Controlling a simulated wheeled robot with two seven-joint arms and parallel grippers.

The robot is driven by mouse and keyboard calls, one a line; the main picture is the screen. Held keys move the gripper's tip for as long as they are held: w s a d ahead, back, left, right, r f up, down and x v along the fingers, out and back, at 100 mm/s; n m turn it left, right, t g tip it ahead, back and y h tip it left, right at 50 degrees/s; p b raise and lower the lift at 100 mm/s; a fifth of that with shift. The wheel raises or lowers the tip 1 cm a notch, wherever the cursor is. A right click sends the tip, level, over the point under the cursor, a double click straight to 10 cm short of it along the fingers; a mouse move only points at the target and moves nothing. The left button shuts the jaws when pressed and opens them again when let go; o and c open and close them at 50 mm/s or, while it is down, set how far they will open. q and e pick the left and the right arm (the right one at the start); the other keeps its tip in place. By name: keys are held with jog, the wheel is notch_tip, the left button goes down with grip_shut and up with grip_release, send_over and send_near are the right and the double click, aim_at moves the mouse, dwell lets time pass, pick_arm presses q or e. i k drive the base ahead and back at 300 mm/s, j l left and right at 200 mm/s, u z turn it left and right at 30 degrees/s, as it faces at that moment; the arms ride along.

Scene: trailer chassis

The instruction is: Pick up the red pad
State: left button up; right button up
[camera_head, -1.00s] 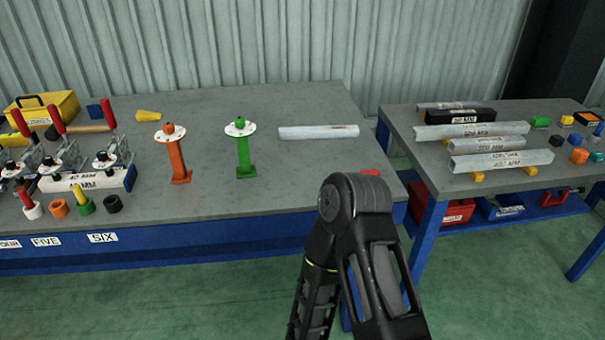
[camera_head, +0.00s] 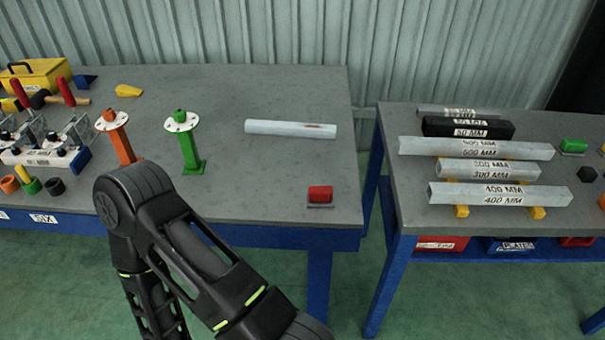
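The red pad (camera_head: 320,194) is a small red block on a thin grey base. It lies near the front right corner of the left grey table (camera_head: 250,205), in clear view. One of my black arms crosses the lower left of the head view, in front of the table edge and apart from the pad. Neither of my grippers shows in the picture.
A grey tube (camera_head: 290,128) lies behind the pad. A green stand (camera_head: 190,150) and an orange stand (camera_head: 122,140) are to the left. A gap separates this table from the right table (camera_head: 400,190), which holds several labelled bars. The tabletop around the pad is clear.

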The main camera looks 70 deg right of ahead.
aim_at(318, 197)
jog(key=k+l+u, duration=0.4)
jog(key=k+l, duration=1.3)
jog(key=k, duration=0.05)
